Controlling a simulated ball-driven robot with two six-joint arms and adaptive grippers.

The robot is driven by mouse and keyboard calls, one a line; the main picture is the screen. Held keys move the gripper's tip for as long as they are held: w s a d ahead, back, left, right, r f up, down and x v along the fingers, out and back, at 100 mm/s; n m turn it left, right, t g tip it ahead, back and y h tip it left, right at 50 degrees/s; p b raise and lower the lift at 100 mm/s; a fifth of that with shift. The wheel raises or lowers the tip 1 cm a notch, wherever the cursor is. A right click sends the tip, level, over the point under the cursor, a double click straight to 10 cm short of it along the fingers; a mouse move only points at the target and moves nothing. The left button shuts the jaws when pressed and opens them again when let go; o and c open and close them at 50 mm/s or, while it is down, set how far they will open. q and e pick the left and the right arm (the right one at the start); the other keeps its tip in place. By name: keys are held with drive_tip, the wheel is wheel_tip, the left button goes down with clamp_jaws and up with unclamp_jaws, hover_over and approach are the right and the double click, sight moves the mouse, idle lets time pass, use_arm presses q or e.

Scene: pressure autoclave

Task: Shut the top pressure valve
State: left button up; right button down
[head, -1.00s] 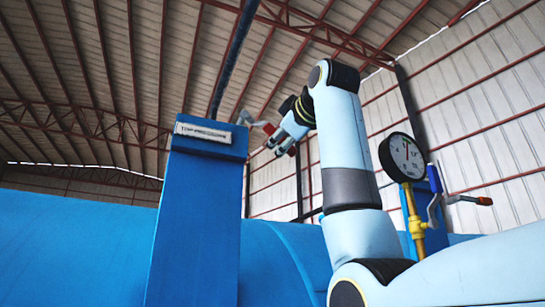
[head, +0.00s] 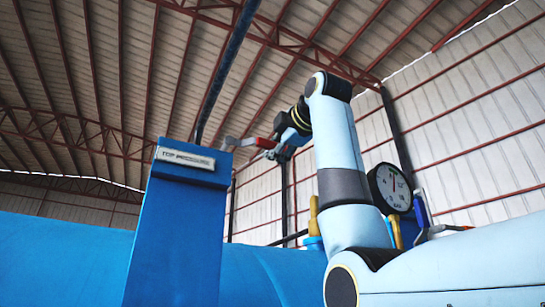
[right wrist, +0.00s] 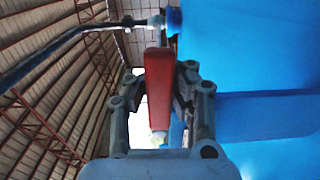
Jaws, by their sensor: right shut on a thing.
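The top pressure valve has a red lever handle (head: 257,142) on a grey metal stem, beside the top of a blue post (head: 172,240) with a "TOP PRESSURE" label (head: 185,158). In the head view the handle lies nearly level, pointing right. My right gripper (head: 271,150) is at its outer end. The right wrist view shows the red handle (right wrist: 158,90) lengthwise between the fingers of my right gripper (right wrist: 162,82), which is shut on it. The finger contact is partly hidden in the head view. My left gripper is not in view.
A dark pipe (head: 222,75) runs up from the valve. A round pressure gauge (head: 391,188) and a second lever valve (head: 440,230) stand to the right, partly behind my right arm. The big blue vessel (head: 60,250) fills the lower left. Open air surrounds the handle above.

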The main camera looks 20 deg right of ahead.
drive_tip(key=shift+s+r, duration=0.15)
drive_tip(key=shift+r, duration=0.2)
drive_tip(key=c, duration=1.8)
unclamp_jaws()
drive_tip(key=shift+s, duration=0.1)
drive_tip(key=o, duration=0.7)
drive_tip(key=shift+s+a+r, duration=0.1)
drive_tip(key=shift+s+r, duration=0.1)
drive_tip(key=shift+s, duration=0.5)
drive_tip(key=shift+w+f, duration=0.2)
drive_tip(key=shift+w, duration=0.2)
drive_tip(key=s, duration=1.2)
drive_tip(key=shift+s+d, duration=0.1)
drive_tip(key=shift+d, duration=0.1)
